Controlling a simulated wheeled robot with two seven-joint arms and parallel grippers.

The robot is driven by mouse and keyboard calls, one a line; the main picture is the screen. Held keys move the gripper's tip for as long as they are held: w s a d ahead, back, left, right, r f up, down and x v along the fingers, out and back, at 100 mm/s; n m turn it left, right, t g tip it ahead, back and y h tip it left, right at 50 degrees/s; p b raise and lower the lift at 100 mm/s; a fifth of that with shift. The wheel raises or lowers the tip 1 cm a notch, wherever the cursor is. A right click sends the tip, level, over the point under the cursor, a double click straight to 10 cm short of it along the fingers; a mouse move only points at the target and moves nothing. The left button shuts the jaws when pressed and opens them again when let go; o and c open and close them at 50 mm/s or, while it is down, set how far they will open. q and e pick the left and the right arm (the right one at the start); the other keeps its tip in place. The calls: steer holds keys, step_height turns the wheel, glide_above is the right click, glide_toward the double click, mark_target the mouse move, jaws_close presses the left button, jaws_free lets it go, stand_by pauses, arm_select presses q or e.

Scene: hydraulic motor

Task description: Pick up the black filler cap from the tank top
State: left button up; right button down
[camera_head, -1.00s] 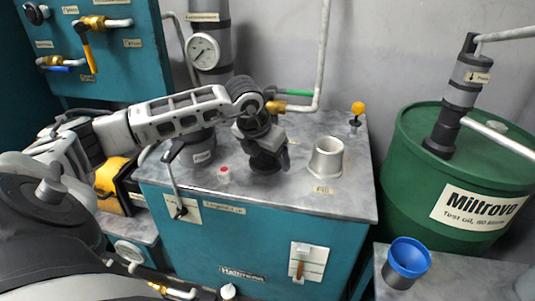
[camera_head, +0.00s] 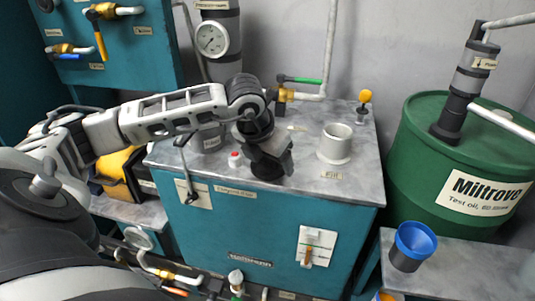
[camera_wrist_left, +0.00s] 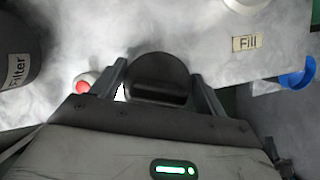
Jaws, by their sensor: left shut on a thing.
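The black filler cap (camera_head: 266,173) is a dark round piece over the teal tank's grey top (camera_head: 312,186), left of the open fill neck. My left gripper (camera_head: 268,153) reaches in from the left, points down and is shut on the cap. In the left wrist view, the cap (camera_wrist_left: 158,78) sits between the two fingers of my left gripper (camera_wrist_left: 160,88). I cannot tell whether the cap touches the tank top. The grey fill neck (camera_head: 336,142) stands open behind the "Fill" label. My right gripper is not seen.
A small red-topped part (camera_head: 235,159) stands just left of the cap. A dark filter column with a gauge (camera_head: 212,38) and a valve with a green handle (camera_head: 300,80) stand behind. A green drum (camera_head: 460,160) and a blue cup (camera_head: 413,245) are at the right.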

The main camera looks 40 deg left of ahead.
arm_select(q)
steer(key=shift+s+d, duration=0.35)
steer(key=shift+s, duration=0.25)
steer(key=o, duration=1.1)
steer(key=v, duration=1.6)
steer(key=shift+w, duration=0.1)
